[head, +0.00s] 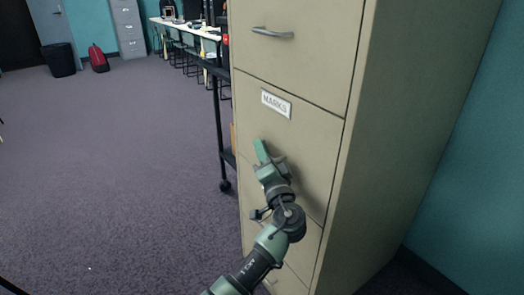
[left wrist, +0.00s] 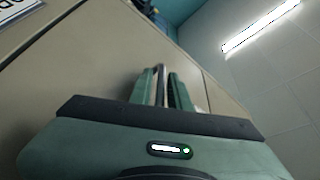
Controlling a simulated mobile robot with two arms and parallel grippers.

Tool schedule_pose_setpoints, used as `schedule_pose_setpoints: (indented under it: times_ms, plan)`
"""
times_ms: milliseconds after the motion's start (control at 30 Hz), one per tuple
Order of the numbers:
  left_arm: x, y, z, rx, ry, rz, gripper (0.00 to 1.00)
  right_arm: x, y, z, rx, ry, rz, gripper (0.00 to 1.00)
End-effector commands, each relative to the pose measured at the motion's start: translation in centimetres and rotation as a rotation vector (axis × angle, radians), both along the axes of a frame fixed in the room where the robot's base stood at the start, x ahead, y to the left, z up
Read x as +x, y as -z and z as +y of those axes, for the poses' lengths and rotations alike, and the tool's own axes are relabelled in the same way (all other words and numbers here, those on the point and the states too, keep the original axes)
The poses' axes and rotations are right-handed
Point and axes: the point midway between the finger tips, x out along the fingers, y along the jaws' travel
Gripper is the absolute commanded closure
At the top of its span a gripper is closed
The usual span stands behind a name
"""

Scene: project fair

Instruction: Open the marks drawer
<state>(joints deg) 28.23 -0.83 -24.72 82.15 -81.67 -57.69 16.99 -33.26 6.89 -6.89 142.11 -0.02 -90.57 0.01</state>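The marks drawer (head: 305,135) is a beige front in a tall filing cabinet, with a white label reading MARKS (head: 276,103). Its front looks flush with the cabinet, so the drawer is closed. My left gripper (head: 268,155) is at this drawer front, below the label, and hides the handle in the head view. In the left wrist view a grey metal bar handle (left wrist: 160,85) stands between the two green fingers of my left gripper (left wrist: 161,90), which are close together on it. My right gripper is in neither view.
Another drawer above has a bare handle (head: 272,33). A black wheeled cart (head: 219,130) stands close behind the cabinet's left side. A teal wall (head: 460,170) is at the right. Open carpet (head: 110,170) lies to the left, with a red backpack (head: 98,59) far back.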

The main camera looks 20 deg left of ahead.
Motion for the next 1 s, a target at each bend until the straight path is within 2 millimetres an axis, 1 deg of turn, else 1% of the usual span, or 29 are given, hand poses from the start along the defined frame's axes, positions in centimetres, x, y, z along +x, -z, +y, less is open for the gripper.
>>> schedule_pose_setpoints:
  times_ms: [67, 100, 133, 1000]
  plan:
    - [0.0, 0.01, 0.01, 0.0, 0.0, 0.0, 0.82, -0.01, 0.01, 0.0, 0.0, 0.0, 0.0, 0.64]
    - [0.0, 0.01, 0.01, 0.0, 0.0, 0.0, 0.93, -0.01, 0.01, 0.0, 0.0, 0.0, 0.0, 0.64]
    - [-0.01, 0.01, 0.0, 0.0, 0.0, 0.0, 1.0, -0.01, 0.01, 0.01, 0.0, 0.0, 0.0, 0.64]
    - [-0.04, 0.03, -0.01, 0.003, -0.001, 0.001, 1.0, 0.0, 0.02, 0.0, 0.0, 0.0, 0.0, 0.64]
